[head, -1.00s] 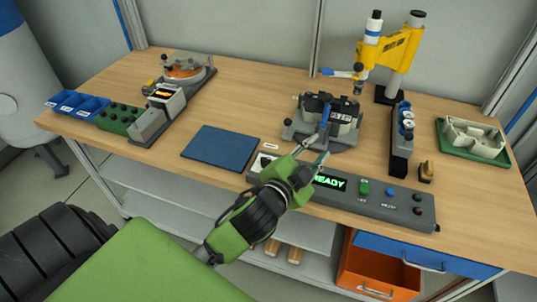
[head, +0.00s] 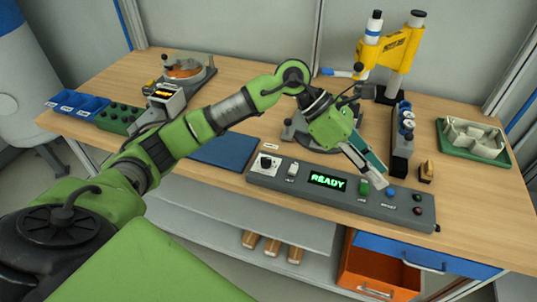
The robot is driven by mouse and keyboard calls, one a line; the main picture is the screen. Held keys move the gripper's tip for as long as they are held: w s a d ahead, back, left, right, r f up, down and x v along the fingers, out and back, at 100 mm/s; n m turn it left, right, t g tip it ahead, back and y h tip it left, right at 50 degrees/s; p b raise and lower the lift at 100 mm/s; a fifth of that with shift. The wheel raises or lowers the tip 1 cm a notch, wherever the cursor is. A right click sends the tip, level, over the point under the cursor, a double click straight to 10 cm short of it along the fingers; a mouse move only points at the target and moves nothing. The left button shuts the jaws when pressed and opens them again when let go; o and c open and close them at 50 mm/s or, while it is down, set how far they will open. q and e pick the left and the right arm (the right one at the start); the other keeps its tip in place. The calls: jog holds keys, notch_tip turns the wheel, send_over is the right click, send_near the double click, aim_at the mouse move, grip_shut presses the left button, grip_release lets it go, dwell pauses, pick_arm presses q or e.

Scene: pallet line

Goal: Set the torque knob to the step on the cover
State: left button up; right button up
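The grey control panel (head: 340,205) lies along the table's front edge, with a lit display (head: 327,182) reading READY. A dark knob on a white plate (head: 266,164), which looks like the torque knob, sits at the panel's left end; its setting is too small to read. My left gripper (head: 377,178) points down over the right half of the panel, close to the green switch (head: 363,188) and blue button (head: 390,193). Its fingers lie side by side; their gap is unclear. The fixture (head: 297,132) behind it is mostly hidden, and no step marking is readable. My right gripper is not in view.
A yellow press (head: 400,50) stands at the back right. A rack of bottles (head: 402,142) and a green tray (head: 480,145) are to the right. A blue mat (head: 226,151) lies left of the panel, partly behind my arm. An orange drawer (head: 375,268) is open below.

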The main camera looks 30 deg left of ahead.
pick_arm(q)
jog(key=w+a+f+y, duration=0.2)
jog(key=a+y, duration=0.3)
jog(key=a, duration=0.7)
notch_tip(320, 180, up, 3)
jog(key=g+y, duration=0.1)
jog(key=y, duration=0.5)
send_over(268, 159)
jog(key=shift+n, duration=0.3)
notch_tip(268, 159, down, 14)
jog(key=p, duration=0.2)
jog(key=shift+w+r+p, duration=0.1)
jog(key=shift+p, duration=0.25)
grip_shut()
